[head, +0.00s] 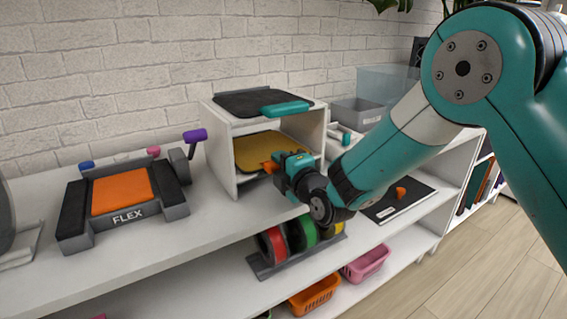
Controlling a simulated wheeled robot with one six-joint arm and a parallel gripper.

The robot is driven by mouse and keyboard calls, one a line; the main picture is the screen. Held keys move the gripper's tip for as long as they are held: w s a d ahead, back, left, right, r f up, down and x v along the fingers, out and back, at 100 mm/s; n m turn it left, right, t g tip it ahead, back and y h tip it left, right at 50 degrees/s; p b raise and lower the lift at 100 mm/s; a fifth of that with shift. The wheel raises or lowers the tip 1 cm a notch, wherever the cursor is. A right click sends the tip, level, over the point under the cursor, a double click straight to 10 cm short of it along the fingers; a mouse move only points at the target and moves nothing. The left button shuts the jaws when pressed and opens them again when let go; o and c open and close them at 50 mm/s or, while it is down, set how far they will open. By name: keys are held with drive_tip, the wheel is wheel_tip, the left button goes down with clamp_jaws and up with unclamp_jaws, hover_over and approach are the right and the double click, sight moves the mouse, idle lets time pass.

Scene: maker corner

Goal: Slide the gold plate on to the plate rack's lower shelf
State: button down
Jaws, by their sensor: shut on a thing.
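The gold plate (258,150) lies flat inside the white plate rack (222,158), in the opening below its top board. Its near right part is hidden behind my gripper. My gripper (270,166) is at the rack's open front, shut on an orange tab at the plate's near edge. The fingertips are small and partly hidden by the gripper body. A dark plate (250,101) with a teal handle (286,109) lies on top of the rack. I cannot tell how far the gold plate is from the rack's back.
A grey device marked FLEX with an orange pad (122,191) stands left of the rack. A black sheet (401,200) with a small orange piece lies to the right. Grey bins (357,112) stand behind. Spools (303,233) and baskets (314,296) sit below.

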idle(0.3)
unclamp_jaws()
idle(0.5)
drive_tip(key=shift+f+b, duration=0.7)
drive_tip(key=shift+b, duration=0.25)
